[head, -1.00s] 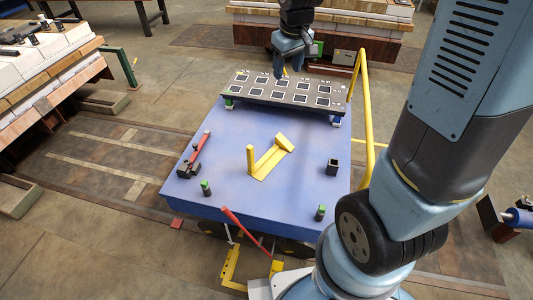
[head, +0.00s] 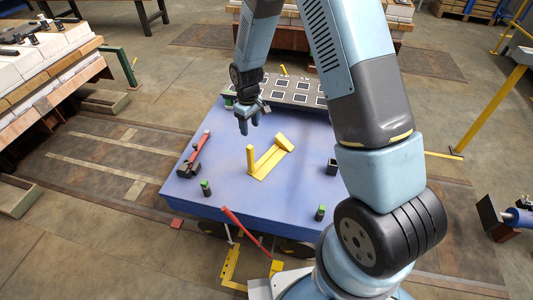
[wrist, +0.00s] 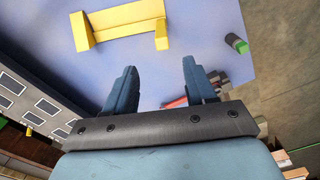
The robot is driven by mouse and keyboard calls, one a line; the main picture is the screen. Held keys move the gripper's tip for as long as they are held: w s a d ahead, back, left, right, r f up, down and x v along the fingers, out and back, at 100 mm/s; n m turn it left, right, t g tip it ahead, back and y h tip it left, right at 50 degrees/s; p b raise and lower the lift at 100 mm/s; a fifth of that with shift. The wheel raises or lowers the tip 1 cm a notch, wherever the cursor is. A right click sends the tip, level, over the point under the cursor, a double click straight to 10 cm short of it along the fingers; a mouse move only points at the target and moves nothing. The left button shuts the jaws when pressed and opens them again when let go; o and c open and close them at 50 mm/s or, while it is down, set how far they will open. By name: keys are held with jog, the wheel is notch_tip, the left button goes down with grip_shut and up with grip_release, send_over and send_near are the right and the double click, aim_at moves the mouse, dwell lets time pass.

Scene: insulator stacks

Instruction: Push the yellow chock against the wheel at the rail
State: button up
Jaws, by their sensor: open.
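A yellow piece (head: 268,162) lies on the blue cart top (head: 225,190), with a flat strip, an upright post at one end and a wedge-like block at the other. It also shows in the wrist view (wrist: 125,27), beyond my fingertips. A second yellow piece (head: 231,266) is on the floor at the cart's front edge. I cannot tell which is the chock. A dark, wheel-like shape (head: 291,247) shows partly under the cart; the cart top hides most of it. My gripper (head: 249,127) is open and empty, above the cart top, behind and left of the yellow post.
A red-handled tool (head: 197,152) lies at left, and green-capped posts (head: 206,188) stand near the front. A red lever (head: 240,228) leans at the front edge. Floor left of the cart is open.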

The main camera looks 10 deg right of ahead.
aim_at(252, 147)
notch_tip(252, 147, down, 9)
jog(key=shift+r, duration=0.1)
jog(key=shift+d+f, duration=0.1)
jog(key=shift+f, duration=2.5)
jog(key=shift+s, duration=0.1)
grip_shut()
